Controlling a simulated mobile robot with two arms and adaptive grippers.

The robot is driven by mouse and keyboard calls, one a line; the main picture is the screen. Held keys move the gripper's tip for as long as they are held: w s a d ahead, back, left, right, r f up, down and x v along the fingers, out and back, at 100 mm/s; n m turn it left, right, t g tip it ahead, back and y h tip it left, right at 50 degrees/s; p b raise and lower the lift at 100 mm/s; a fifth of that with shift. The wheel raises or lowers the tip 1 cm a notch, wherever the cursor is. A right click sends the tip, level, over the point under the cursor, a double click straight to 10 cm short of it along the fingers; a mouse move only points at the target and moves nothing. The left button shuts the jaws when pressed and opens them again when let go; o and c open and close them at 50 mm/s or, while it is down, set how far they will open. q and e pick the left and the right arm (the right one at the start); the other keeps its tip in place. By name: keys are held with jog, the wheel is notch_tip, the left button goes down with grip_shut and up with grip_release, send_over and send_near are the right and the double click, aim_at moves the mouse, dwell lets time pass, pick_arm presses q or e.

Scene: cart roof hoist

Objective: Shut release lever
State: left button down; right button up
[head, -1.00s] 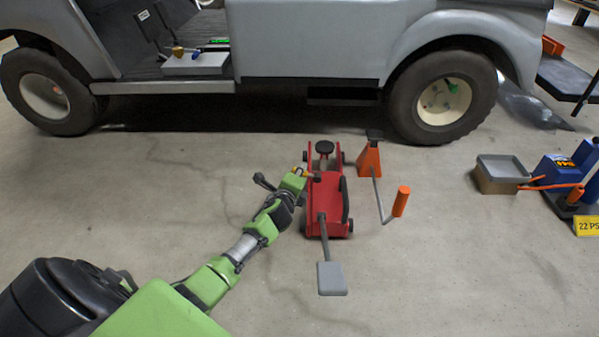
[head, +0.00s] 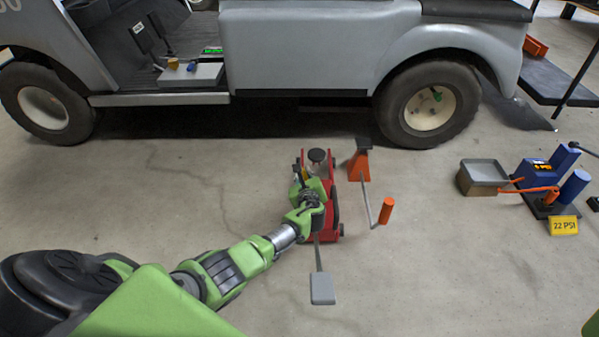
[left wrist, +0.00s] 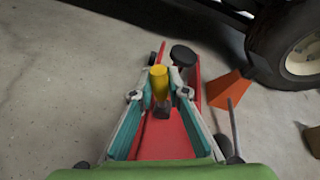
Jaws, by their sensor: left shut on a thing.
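The red floor jack (head: 334,184) stands on the concrete beside the cart, and it also shows in the left wrist view (left wrist: 165,142). Its release lever with a yellow grip (left wrist: 159,80) stands up from the jack body in the left wrist view. My left gripper (head: 307,180) is over the jack and hides much of it in the head view. In the left wrist view its fingers (left wrist: 159,97) are on both sides of the lever, shut on it. My right gripper is not in view.
The grey cart (head: 300,50) stands behind the jack. An orange jack stand (head: 359,165) is close on the right. The grey jack pedal (head: 322,288) reaches toward me. A blue pump (head: 540,178) and grey-topped box (head: 484,174) are farther right.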

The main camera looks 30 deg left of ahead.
pick_arm(q)
jog(key=shift+w+d+r+m+g+y, duration=0.1)
jog(key=shift+w+d+m+g+y, duration=0.15)
jog(key=shift+m, duration=0.3)
jog(key=shift+w+d+r+m+g+y, duration=0.15)
jog(key=shift+d+m+y, duration=0.2)
jog(key=shift+m, duration=0.2)
jog(key=shift+w+d+m+y, duration=0.15)
jog(key=shift+d+m+y, duration=0.15)
jog(key=shift+m, duration=0.1)
jog(key=c, duration=1.9)
grip_release()
notch_tip(320, 180, up, 10)
jog(key=shift+f, duration=0.1)
